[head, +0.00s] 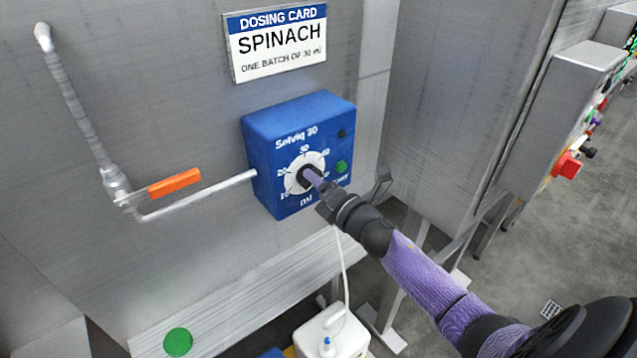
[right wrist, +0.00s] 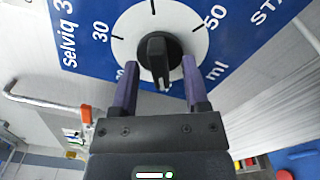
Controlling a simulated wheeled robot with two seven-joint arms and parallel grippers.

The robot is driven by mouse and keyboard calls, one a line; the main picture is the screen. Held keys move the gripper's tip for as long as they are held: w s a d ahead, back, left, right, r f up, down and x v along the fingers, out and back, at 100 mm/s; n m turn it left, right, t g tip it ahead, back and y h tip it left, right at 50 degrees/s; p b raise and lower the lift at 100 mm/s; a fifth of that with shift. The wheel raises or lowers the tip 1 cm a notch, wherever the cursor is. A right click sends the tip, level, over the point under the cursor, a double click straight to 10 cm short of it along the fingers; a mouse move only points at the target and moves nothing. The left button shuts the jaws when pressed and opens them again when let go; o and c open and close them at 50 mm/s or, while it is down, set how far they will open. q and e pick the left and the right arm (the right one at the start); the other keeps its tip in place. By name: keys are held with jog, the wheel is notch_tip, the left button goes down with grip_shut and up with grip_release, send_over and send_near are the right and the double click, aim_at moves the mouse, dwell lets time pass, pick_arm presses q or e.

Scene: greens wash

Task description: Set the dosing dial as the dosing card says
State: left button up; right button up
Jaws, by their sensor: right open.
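The dosing card (head: 279,44) on the steel wall reads "SPINACH" and "ONE BATCH OF 30 ml". Below it is the blue Selviq 30 dosing box (head: 268,160) with a white dial face (head: 292,180) and a green button (head: 341,167). My right gripper (head: 314,180) is at the dial and partly hides it. In the right wrist view, the black knob (right wrist: 157,55) sits between the open purple fingers (right wrist: 158,82), one on each side. A pale mark at the knob's lower end seems to lie beyond the 20, but the exact setting is unclear. My left gripper is out of view.
A pipe with an orange valve handle (head: 174,182) runs into the box's left side. A steel ledge (head: 235,305) with a green disc (head: 178,342) and a white canister (head: 335,335) are below. A control panel with a red button (head: 568,165) is at right.

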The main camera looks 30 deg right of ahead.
grip_shut()
jog(key=shift+m, duration=0.3)
jog(key=m+p, duration=0.5)
jog(key=m, duration=1.8)
jog(key=shift+a+f, duration=0.1)
jog(key=shift+f, duration=0.05)
jog(key=shift+m, duration=0.3)
dwell(0.3)
grip_release()
